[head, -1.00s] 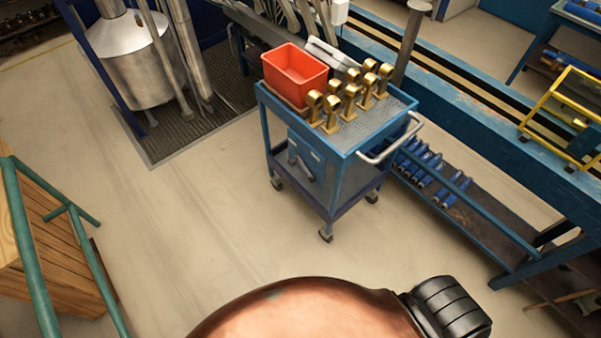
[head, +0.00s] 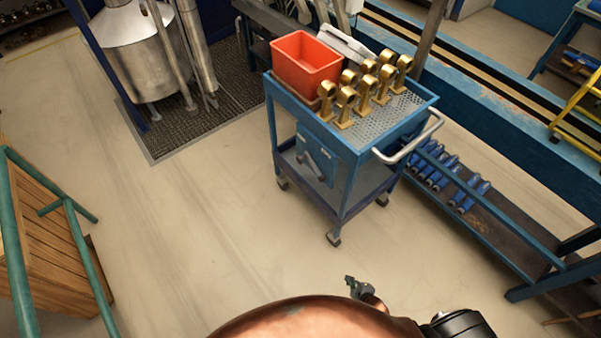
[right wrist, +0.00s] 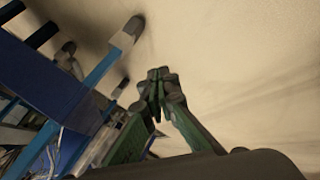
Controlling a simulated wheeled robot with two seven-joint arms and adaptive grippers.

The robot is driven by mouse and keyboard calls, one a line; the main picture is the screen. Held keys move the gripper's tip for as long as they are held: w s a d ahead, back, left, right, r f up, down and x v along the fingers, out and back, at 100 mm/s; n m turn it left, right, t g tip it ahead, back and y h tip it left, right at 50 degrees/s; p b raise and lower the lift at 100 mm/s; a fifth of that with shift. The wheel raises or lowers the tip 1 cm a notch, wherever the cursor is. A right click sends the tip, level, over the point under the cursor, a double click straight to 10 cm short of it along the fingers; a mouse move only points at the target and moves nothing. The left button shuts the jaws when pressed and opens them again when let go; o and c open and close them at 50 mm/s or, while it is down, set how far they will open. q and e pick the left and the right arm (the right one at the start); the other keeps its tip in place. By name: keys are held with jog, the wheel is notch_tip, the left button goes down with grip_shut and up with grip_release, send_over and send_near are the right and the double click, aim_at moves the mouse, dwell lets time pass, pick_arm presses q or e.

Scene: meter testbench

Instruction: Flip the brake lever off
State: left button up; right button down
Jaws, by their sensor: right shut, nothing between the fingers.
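A blue cart (head: 350,140) stands on the floor at the middle of the head view. A small blue panel (head: 317,142) on its front side carries a grey lever (head: 314,163), which slants down to the right; I take it for the brake lever. My right gripper (head: 354,286) shows at the bottom of the head view, apart from the cart and in front of it. In the right wrist view its green-sided fingers meet at the tips (right wrist: 157,82), shut and empty. The cart's lower part and casters show at the left there; the lever cannot be made out. My left gripper is not in view.
A red bin (head: 305,68) and several brass pieces (head: 365,84) stand on the cart top. A grey push handle (head: 410,140) juts from its right side. A blue bench with a low shelf (head: 470,200) lies right. A wooden crate (head: 50,245) stands left. The floor between is clear.

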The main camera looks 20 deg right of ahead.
jog(key=w+a+r+n+t+y+b, duration=0.1)
jog(key=w+r+n+t+b, duration=0.35)
jog(key=w, duration=0.65)
jog(key=w+a+r+n+t+y+b, duration=0.1)
jog(key=w+r+n+t+b, duration=0.15)
jog(key=w+r+n, duration=0.65)
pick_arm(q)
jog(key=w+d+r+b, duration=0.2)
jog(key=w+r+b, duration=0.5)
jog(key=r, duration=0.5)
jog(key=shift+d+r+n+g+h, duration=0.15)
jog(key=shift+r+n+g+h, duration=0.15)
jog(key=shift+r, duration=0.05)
pick_arm(e)
jog(key=w+a+r+n+t+y, duration=0.2)
jog(key=w+r+n, duration=0.4)
jog(key=r, duration=0.1)
jog(key=w+a+r+n+t+y, duration=0.2)
jog(key=w+r+n+t, duration=0.1)
jog(key=w+r+n, duration=0.3)
jog(key=shift+r, duration=0.9)
